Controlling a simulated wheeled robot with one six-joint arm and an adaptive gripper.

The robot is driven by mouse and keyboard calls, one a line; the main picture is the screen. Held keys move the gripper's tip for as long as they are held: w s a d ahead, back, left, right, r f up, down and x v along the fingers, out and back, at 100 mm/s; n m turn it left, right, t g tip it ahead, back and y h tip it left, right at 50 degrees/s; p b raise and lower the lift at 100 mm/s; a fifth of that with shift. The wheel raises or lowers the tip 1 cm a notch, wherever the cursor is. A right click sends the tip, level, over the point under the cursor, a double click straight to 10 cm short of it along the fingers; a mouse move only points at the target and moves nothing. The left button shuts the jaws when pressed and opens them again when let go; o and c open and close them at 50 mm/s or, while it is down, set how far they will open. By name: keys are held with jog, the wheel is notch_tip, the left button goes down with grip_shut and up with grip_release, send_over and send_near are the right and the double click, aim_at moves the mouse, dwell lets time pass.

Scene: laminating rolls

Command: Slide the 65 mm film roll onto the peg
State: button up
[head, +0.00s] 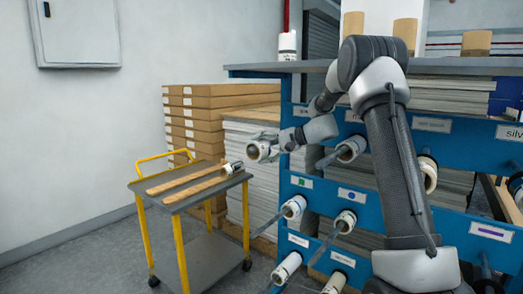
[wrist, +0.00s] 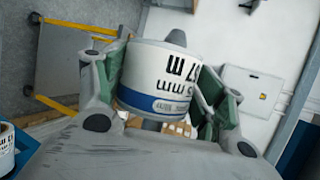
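The film roll (wrist: 155,75) is white with dark and blue print reading "mm", upside down in the wrist view. My gripper (wrist: 158,88) is shut on it, with a green-padded finger on either side. A grey tapered tip (wrist: 175,40) shows beyond the roll's far rim, and a bit of grey shows below its near rim. A peg seems to run through the roll, but the bore is hidden. In the head view my gripper (head: 262,147) is at the left edge of the blue rack (head: 312,190), at upper-row height.
A yellow-framed cart (head: 150,182) with wooden strips stands left. A small white and dark piece (head: 232,168) shows at its right edge. Stacked boxes (head: 195,120) stand behind.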

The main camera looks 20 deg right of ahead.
jog(key=o, duration=0.3)
